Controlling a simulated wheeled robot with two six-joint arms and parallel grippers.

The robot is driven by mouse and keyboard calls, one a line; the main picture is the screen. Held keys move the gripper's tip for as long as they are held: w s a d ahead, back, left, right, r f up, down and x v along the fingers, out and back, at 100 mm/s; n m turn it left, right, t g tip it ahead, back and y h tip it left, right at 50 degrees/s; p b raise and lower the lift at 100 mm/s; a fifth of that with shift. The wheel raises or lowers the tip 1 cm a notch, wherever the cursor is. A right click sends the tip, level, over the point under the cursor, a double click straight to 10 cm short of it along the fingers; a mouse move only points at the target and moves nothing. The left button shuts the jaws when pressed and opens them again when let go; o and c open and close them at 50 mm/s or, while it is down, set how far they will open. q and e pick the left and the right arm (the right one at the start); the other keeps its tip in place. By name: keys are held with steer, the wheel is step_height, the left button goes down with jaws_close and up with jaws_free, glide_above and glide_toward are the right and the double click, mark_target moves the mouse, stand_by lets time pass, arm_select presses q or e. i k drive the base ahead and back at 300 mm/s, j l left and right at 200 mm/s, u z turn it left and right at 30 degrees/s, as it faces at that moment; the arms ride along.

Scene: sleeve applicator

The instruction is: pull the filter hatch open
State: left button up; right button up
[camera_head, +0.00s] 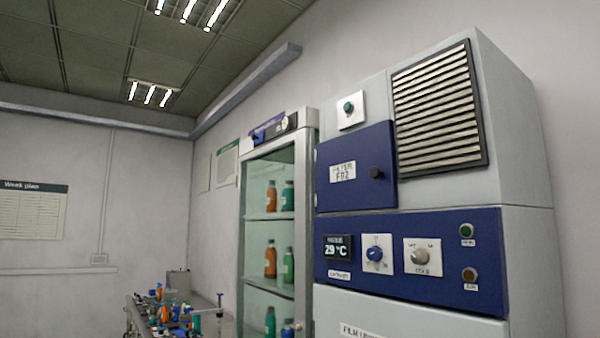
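The filter hatch (356,168) is a dark blue square door with a white label reading FILTER and a second line that is hard to read. It sits on the upper left front of the tall grey machine (520,130). A small dark round knob (376,172) is on the hatch's right side. The hatch looks shut, close against the machine front. Neither of my grippers shows in the head view.
Right of the hatch is a slatted vent (438,108). Below is a blue control panel (400,258) with dials, buttons and a 29 °C display. A glass cabinet (270,225) with bottles stands left. A cluttered table (208,322) is at lower left.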

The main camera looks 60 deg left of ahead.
mark_target(355, 170)
steer(key=u, duration=1.5)
